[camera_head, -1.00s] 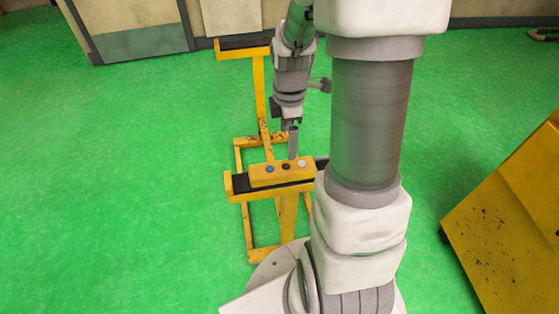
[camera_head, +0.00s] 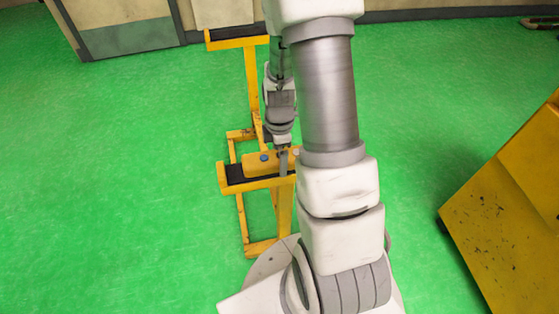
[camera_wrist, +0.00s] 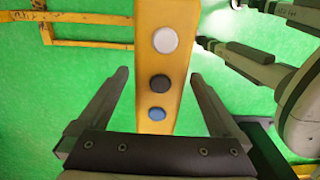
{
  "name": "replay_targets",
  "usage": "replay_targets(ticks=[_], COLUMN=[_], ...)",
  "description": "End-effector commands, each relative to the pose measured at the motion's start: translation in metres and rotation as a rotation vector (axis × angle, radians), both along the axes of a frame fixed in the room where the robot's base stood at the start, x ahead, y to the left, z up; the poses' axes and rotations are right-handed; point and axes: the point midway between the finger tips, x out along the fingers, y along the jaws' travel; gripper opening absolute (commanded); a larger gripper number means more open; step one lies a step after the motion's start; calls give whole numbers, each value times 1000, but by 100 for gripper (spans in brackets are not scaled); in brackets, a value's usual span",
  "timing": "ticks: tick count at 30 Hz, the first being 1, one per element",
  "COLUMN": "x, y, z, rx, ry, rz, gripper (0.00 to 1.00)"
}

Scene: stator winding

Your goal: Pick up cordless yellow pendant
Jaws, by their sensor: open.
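The yellow pendant (camera_head: 259,161) rests on the black top of a yellow stand in the head view, partly hidden behind my arm. In the wrist view the pendant (camera_wrist: 175,58) is a long yellow box with a white, a black and a blue button in a row. My gripper (camera_wrist: 157,83) is open, with one finger on each side of the pendant and a gap on both sides. In the head view my gripper (camera_head: 283,162) is right at the pendant, in front of part of it. I cannot tell how far down the fingers reach.
The yellow stand (camera_head: 262,184) has a black pad on top, with yellow frame bars behind it. A large yellow slanted block (camera_head: 505,190) stands at the right. A grey cabinet panel (camera_head: 128,38) is at the back left. The green floor (camera_head: 110,170) at the left is clear.

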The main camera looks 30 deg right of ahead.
Motion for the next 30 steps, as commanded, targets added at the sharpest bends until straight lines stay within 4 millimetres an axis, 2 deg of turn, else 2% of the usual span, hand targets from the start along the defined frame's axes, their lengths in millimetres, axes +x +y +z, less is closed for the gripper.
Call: replay_targets(ticks=[7, 23, 24, 30], x=[0, 0, 0, 0], y=[0, 0, 0, 0], z=[-1, -1, -1, 0], rx=[0, 0, 0, -1], ry=[-1, 0, 0, -2], rz=[1, 1, 1, 1], gripper=[98, 3, 0, 0])
